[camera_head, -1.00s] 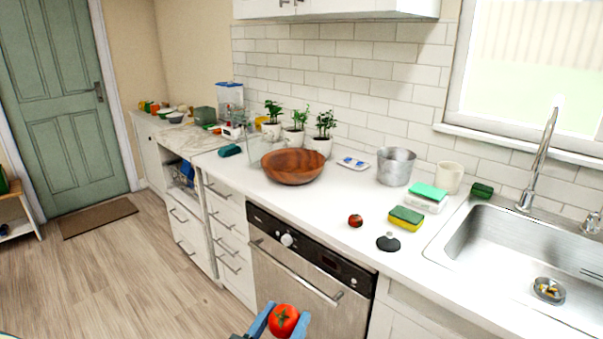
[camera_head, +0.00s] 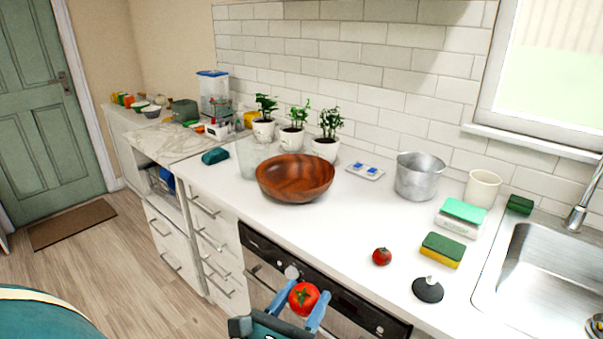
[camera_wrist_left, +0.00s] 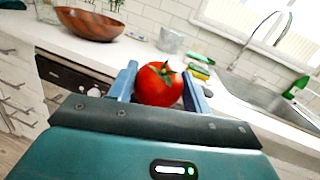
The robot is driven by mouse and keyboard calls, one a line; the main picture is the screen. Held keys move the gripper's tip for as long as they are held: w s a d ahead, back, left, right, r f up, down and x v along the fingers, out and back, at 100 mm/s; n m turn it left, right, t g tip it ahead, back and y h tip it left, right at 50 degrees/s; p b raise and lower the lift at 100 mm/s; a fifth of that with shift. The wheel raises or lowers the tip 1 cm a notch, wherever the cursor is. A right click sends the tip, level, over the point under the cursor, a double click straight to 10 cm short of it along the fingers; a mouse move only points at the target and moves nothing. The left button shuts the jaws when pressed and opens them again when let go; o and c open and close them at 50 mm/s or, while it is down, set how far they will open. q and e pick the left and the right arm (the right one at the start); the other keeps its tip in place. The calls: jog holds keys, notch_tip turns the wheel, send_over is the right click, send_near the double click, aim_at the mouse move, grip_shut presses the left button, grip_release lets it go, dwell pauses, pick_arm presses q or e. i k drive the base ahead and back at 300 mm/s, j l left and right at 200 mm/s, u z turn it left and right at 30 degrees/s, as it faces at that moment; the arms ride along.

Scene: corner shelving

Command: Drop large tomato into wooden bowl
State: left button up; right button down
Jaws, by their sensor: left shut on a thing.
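A large red tomato (camera_head: 303,298) with a green stem is between the blue fingers of my left gripper (camera_head: 298,305), low in the head view, in front of the dishwasher. The left wrist view shows the same tomato (camera_wrist_left: 159,84) held between both fingers. The wooden bowl (camera_head: 296,178) stands upright on the white counter, farther back than the gripper and apart from it. The bowl also shows at the upper left of the left wrist view (camera_wrist_left: 88,24). A smaller tomato (camera_head: 382,257) lies on the counter near its front edge. My right gripper is not visible.
Potted plants (camera_head: 329,139) and a glass container (camera_head: 250,158) stand close around the bowl. A metal pot (camera_head: 417,177), a sponge (camera_head: 442,250) and a black stopper (camera_head: 428,290) are to the right. The counter in front of the bowl is clear. A sink (camera_head: 545,270) is at the right.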

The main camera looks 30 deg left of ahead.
aim_at(291, 187)
jog(key=i+j+z, duration=0.1)
jog(key=j, duration=0.25)
jog(key=i+j+z, duration=0.1)
jog(key=i+j, duration=0.2)
jog(key=i+j+z, duration=0.1)
jog(key=j, duration=0.35)
jog(key=i, duration=0.05)
